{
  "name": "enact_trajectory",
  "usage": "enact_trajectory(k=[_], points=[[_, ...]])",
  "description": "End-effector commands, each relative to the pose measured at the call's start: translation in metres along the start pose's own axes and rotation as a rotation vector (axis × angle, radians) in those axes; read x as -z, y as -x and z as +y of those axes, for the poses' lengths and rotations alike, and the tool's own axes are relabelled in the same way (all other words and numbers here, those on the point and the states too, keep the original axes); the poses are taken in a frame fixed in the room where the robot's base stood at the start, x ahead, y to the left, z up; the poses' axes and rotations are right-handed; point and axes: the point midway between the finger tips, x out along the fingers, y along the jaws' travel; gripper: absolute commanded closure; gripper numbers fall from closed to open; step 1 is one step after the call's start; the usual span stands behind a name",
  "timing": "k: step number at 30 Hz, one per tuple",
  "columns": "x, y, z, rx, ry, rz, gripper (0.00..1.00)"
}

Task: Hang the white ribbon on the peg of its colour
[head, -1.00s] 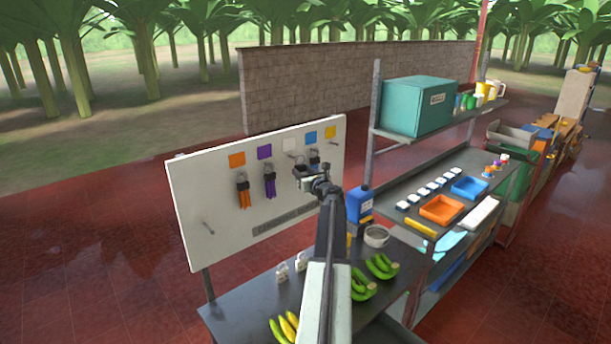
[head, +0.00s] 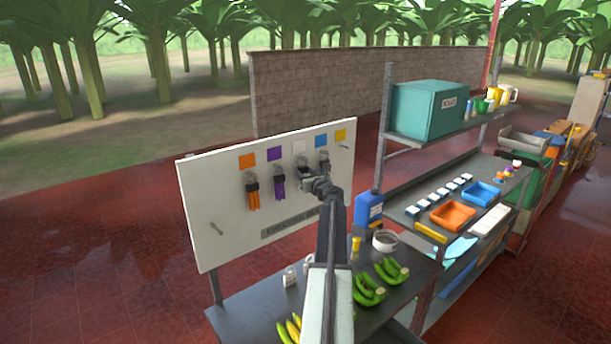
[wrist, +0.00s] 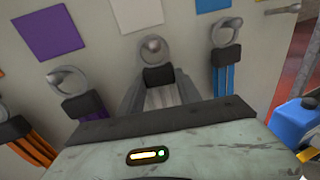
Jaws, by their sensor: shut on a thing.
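The white ribbon (wrist: 160,97) hangs from a black clip under a grey ring, in front of the board below the white square (wrist: 137,12). My gripper (wrist: 160,92) is shut on it, one finger on each side. The ring's round end (wrist: 153,45) lines up with the white square's peg; I cannot tell whether it is threaded over the peg. In the head view my gripper (head: 312,182) is at the board below the white square (head: 299,147) and hides most of the ribbon.
The purple ribbon (wrist: 85,105) hangs on the left and the blue ribbon (wrist: 226,78) close on the right. The orange ribbon (head: 253,192) is farther left. A blue jug (head: 369,208) and green bananas (head: 378,283) are on the bench below.

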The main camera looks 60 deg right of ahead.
Motion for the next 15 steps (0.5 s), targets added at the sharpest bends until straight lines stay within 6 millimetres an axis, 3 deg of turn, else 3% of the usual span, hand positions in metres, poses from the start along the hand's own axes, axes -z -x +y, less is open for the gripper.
enact_trajectory(k=[12,13,15], points=[[-0.0002,-0.0001,0.0005,-0.001,0.0,0.0,0.97],[-0.0002,-0.0001,0.0005,-0.001,0.0,0.0,0.54],[-0.0002,-0.0001,0.0006,-0.001,0.0,0.0,0.34]])
